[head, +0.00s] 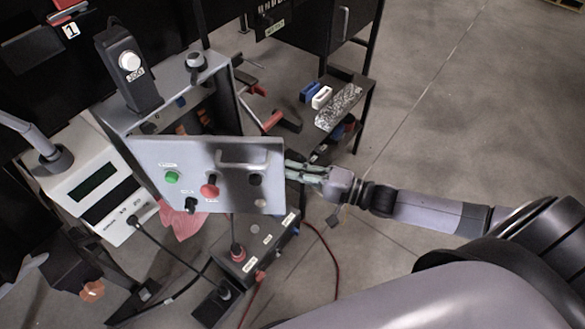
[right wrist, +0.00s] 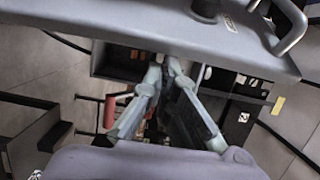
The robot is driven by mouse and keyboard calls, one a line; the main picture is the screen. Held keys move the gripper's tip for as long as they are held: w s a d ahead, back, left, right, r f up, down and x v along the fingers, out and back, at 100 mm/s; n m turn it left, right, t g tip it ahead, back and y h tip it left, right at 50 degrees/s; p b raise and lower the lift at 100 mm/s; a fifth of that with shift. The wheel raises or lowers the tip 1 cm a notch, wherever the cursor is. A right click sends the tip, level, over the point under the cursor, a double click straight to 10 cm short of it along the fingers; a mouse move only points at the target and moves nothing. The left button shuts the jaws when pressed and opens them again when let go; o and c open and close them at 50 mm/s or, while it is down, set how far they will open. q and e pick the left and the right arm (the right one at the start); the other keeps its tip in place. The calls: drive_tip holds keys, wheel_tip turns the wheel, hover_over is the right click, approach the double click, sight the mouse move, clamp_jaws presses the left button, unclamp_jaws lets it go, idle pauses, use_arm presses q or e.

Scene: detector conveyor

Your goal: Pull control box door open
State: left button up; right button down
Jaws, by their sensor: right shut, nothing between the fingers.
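The control box door (head: 225,190) is a grey panel with a green button, a red button, black knobs and a bar handle (head: 243,160). It stands swung away from the grey control box (head: 190,75), whose inside shows behind it. My right gripper (head: 290,168) is at the door's right edge; its fingertips partly meet or pass behind that edge, and I cannot tell whether they touch. In the right wrist view the fingers (right wrist: 168,66) are shut and empty, just below the door's edge (right wrist: 150,32). The handle also shows there (right wrist: 293,28).
A white device with dark displays (head: 92,190) stands left of the box. A dark box with cables (head: 255,245) sits below the door. A shelf behind (head: 362,88) holds blue and white blocks. Open floor lies to the right.

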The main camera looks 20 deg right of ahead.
drive_tip(key=s+a+m+t+h+p, duration=0.3)
drive_tip(key=s+a+h+p, duration=0.3)
drive_tip(key=s, duration=0.8)
drive_tip(key=shift+a+m+t+p, duration=0.4)
drive_tip(key=shift+a+m+p, duration=0.65)
drive_tip(key=shift+a, duration=1.25)
drive_tip(key=shift+n, duration=0.35)
